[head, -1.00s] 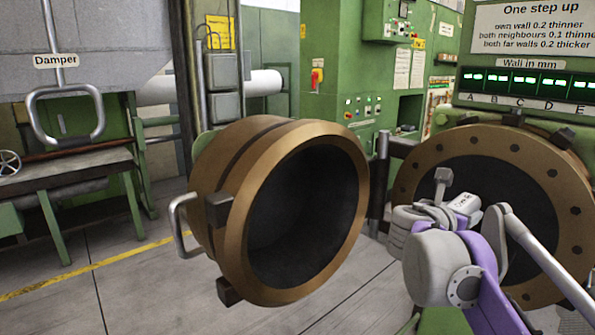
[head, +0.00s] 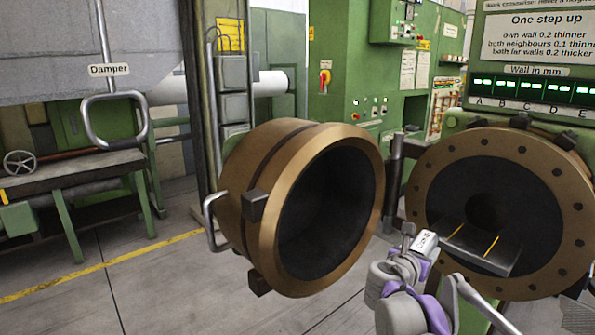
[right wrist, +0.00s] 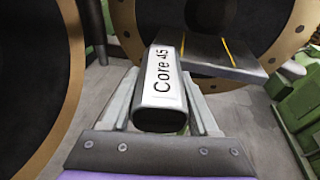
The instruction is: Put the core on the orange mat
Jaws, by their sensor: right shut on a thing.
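The core (head: 424,243) is a pale block marked "Core 45". My right gripper (head: 414,254) is shut on it in front of the round machine opening. In the right wrist view the core (right wrist: 163,88) sits between the two fingers, its label up and its dark-rimmed end towards me. The orange mat is not in view. My left gripper is not in view.
A dark shelf (head: 480,250) with yellow lines juts out below the machine opening, just past the core. The bronze-rimmed door (head: 262,215) stands swung open to the left. A green bench (head: 70,180) is at far left. Floor between bench and door is clear.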

